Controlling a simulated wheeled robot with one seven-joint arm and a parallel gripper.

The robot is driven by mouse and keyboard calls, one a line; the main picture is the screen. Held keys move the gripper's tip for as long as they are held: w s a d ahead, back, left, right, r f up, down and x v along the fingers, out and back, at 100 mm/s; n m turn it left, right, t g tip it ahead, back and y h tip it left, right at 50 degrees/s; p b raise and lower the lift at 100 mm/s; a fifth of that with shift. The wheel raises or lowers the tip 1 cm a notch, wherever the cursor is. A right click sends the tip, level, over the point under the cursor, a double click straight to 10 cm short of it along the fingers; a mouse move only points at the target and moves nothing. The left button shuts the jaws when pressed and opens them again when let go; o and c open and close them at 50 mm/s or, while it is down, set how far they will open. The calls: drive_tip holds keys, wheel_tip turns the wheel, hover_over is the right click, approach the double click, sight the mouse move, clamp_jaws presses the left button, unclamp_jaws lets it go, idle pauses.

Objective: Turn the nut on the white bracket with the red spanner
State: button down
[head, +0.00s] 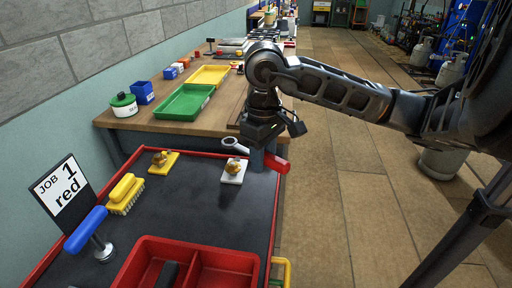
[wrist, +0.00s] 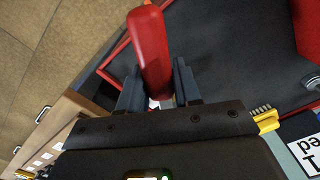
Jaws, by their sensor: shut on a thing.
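My gripper (head: 264,158) is shut on the red spanner (head: 277,162), above the right side of the black-topped cart. The spanner's grey ring end points left in the head view. It appears just behind the nut (head: 235,163) on the white bracket (head: 232,178), apart from it in the picture; its height above the nut is hard to tell. In the wrist view the red handle (wrist: 150,50) stands between both fingers (wrist: 158,85), and the ring end is hidden. A yellow bracket (head: 160,168) with a similar brass nut stands to the left.
A red divided bin (head: 190,262), a blue-handled tool (head: 88,228), a yellow brush (head: 125,194) and a "JOB 1 red" sign (head: 62,193) are on the cart. A wooden bench with a green tray (head: 185,102) stands behind. The cart's middle is clear.

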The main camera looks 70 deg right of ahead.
drive_tip(key=shift+d+f, duration=0.25)
drive_tip(key=shift+d, duration=0.15)
drive_tip(key=shift+f+b, duration=0.65)
drive_tip(key=shift+f, duration=1.95)
drive_tip(key=shift+b, duration=1.6)
drive_tip(key=shift+f+b, duration=1.15)
drive_tip(key=shift+b, duration=0.5)
drive_tip(key=shift+s+d+f+n+b, duration=0.15)
drive_tip(key=shift+d+n+b, duration=0.25)
drive_tip(key=shift+b, duration=0.65)
drive_tip(key=shift+s+d+r+n+b, duration=0.1)
drive_tip(key=shift+d+n+b, duration=0.25)
drive_tip(key=shift+b, duration=0.65)
drive_tip(key=shift+d+n+b, duration=0.3)
drive_tip(key=shift+n+b, duration=0.15)
drive_tip(key=shift+b, duration=0.6)
